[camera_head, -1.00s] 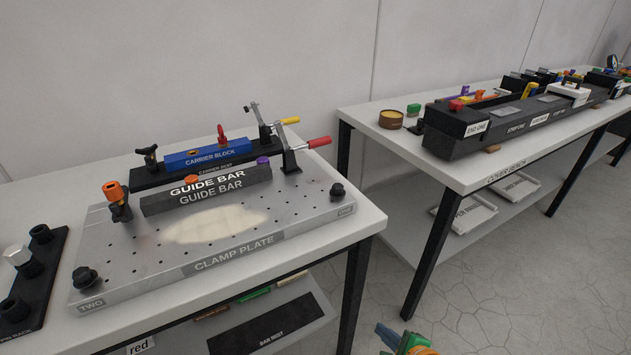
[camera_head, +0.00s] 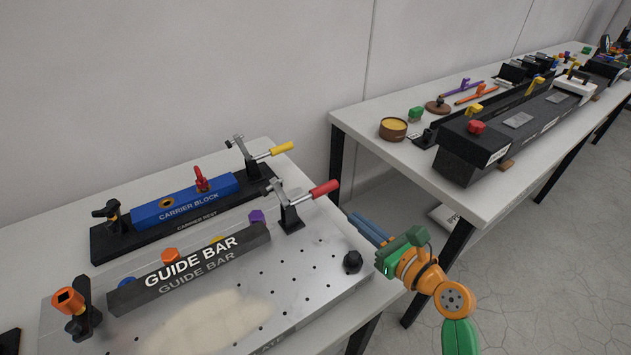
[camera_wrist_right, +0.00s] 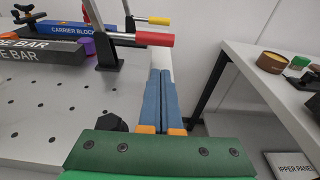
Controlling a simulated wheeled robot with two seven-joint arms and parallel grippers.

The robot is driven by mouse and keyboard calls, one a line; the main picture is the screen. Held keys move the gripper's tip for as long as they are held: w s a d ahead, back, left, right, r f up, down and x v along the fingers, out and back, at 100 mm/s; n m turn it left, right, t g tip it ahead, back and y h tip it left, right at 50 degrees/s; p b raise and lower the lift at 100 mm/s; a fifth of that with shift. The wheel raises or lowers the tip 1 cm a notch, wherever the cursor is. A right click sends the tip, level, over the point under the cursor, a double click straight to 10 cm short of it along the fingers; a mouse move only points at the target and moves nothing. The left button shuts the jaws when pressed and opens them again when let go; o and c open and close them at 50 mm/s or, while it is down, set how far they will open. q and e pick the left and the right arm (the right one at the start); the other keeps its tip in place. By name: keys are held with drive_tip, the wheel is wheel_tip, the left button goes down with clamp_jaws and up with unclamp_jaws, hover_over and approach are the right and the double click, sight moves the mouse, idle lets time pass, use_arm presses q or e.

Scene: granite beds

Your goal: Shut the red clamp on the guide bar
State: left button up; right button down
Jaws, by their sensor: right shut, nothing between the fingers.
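The red clamp (camera_head: 292,206) stands on the clamp plate (camera_head: 310,256) at the right end of the dark guide bar (camera_head: 188,268). Its red handle sticks out to the right and slightly up, and its metal arm is raised. In the right wrist view the red handle (camera_wrist_right: 141,39) lies ahead of my fingertips. My right gripper (camera_head: 364,226) is shut and empty, beside the plate's right edge, right of and below the handle. Its blue fingers (camera_wrist_right: 163,82) are together in the wrist view. I cannot tell the exact gap to the handle. My left gripper is not in view.
Behind the bar, a blue carrier block (camera_head: 186,199) sits on a black rest with a yellow-handled clamp (camera_head: 256,153). A black knob (camera_head: 352,262) stands at the plate's right corner. A second bench (camera_head: 480,195) with tins and fixtures is to the right, across a gap.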

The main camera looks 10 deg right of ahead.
drive_tip(key=shift+w, duration=0.45)
drive_tip(key=x, duration=0.8)
drive_tip(key=shift+r+b, duration=0.1)
drive_tip(key=shift+b, duration=0.2)
drive_tip(key=shift+w, duration=0.15)
drive_tip(key=shift+w, duration=0.1)
